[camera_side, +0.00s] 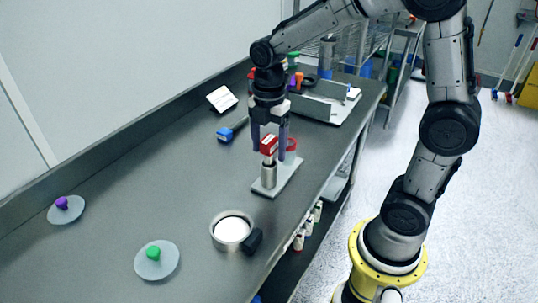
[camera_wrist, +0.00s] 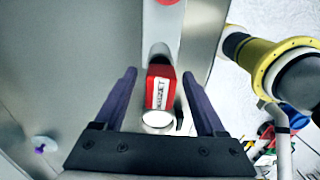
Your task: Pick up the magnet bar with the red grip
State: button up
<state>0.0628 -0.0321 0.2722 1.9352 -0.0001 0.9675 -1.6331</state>
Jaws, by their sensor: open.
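The magnet bar's red grip (camera_side: 268,145) is a red block with a white label. Below it a metal cylinder (camera_side: 269,176) stands upright on a pale plate (camera_side: 286,180). My gripper (camera_side: 269,154) points down over it, with its two purple fingers apart, one on each side of the red grip. In the wrist view the red grip (camera_wrist: 161,73) lies between the open fingertips (camera_wrist: 159,76), with a gap visible on both sides. Its label reads roughly "MAGNET". I cannot tell any exact contact from the side view.
A blue-headed tool (camera_side: 225,134) lies to the left.

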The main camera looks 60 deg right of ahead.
jog(key=shift+f, duration=0.75)
grip_shut()
jog(key=shift+r, duration=0.1)
